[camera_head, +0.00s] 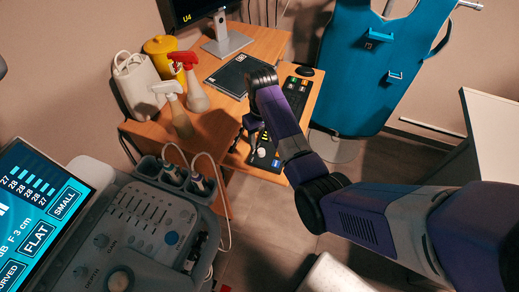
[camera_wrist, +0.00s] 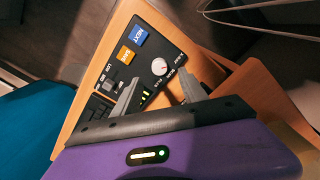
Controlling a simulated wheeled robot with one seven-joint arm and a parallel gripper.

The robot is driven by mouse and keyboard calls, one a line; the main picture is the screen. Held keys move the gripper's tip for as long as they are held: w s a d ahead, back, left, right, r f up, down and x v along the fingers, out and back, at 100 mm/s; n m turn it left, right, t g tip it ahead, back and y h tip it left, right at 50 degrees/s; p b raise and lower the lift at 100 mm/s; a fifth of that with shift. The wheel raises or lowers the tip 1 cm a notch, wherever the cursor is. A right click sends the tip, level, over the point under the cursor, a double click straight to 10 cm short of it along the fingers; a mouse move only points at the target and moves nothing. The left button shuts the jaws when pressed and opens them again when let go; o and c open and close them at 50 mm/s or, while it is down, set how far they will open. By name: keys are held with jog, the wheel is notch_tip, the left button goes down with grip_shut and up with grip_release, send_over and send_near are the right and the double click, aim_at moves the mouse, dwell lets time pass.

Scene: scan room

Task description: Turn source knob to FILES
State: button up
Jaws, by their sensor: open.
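A dark control panel (camera_wrist: 145,50) shows in the wrist view, with a round white knob (camera_wrist: 159,67) on it. A small reddish mark shows on the knob, and the small lettering around it is too blurred to read surely. My gripper (camera_wrist: 161,87) is open and empty. Its two fingers are apart, one on each side of the knob in the picture; I cannot tell how high they are above the panel. In the head view, my gripper is small and dark above the panel (camera_head: 264,159) at the front of the wooden desk (camera_head: 214,128).
The panel has a blue NEXT button (camera_wrist: 139,37) and an orange button (camera_wrist: 125,55). Spray bottles (camera_head: 196,90) and a yellow container (camera_head: 163,56) stand on the desk. An ultrasound console (camera_head: 140,225) is at the lower left. A teal apron (camera_head: 365,70) hangs behind.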

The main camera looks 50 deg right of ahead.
aim_at(261, 151)
jog(key=shift+f, duration=3.2)
grip_shut()
